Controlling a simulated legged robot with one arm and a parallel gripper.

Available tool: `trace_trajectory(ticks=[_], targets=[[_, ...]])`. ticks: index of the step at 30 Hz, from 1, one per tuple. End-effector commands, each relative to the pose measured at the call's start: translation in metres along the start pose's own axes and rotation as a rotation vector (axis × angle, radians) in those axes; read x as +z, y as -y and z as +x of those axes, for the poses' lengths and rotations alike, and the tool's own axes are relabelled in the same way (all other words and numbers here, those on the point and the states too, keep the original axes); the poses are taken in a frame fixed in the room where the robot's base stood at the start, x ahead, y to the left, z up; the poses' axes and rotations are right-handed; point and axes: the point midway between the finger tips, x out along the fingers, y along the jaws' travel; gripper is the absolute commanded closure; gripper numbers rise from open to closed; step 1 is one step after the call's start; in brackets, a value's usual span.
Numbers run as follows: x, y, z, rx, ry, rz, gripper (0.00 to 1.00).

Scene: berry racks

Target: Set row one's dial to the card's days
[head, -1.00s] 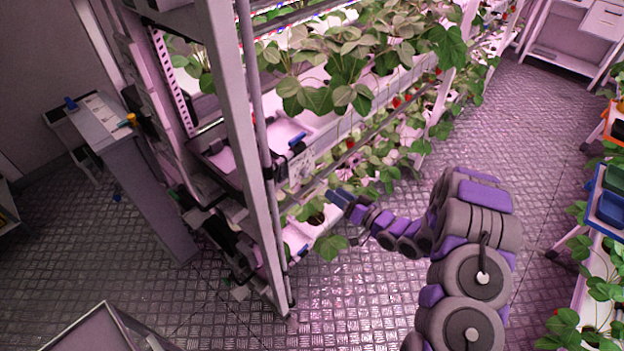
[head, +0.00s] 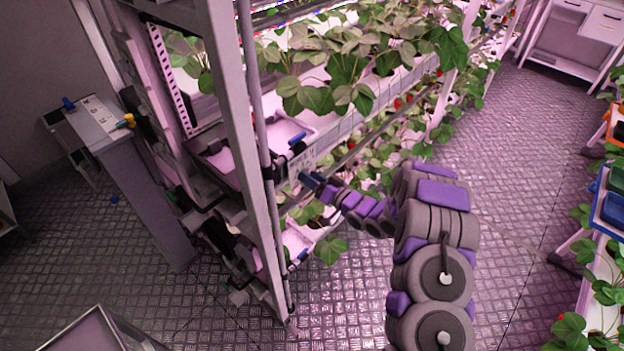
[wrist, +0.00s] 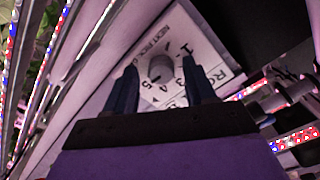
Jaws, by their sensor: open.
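A white dial plate (wrist: 180,45) faces the wrist camera, with a round grey dial (wrist: 160,68) on it. The digits 1, 3, 4 and 5 show around the dial, with lettering that includes PICK and ROW. Which digit the dial points at is too small to tell. My gripper (wrist: 160,86) is open, its dark fingers to either side of the dial in the picture; contact cannot be told. In the head view my gripper (head: 311,181) is at the rack's near end, by the pale plate (head: 301,165). No card with readable days shows.
The rack's grey upright (head: 238,150) stands left of my gripper, with leafy strawberry plants (head: 345,70) behind and above. A grey cabinet (head: 150,190) stands at left, with a sheet on top. The metal floor (head: 500,150) at right is open.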

Motion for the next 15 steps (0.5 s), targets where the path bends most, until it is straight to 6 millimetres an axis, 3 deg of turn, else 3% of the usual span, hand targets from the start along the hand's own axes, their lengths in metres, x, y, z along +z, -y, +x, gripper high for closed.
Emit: trace_trajectory(ticks=[3, 15], targets=[[0.0001, 0.0, -0.0002, 0.0, 0.0, 0.0, 0.45], [0.0004, -0.0004, -0.0004, 0.001, 0.001, 0.001, 0.83]])
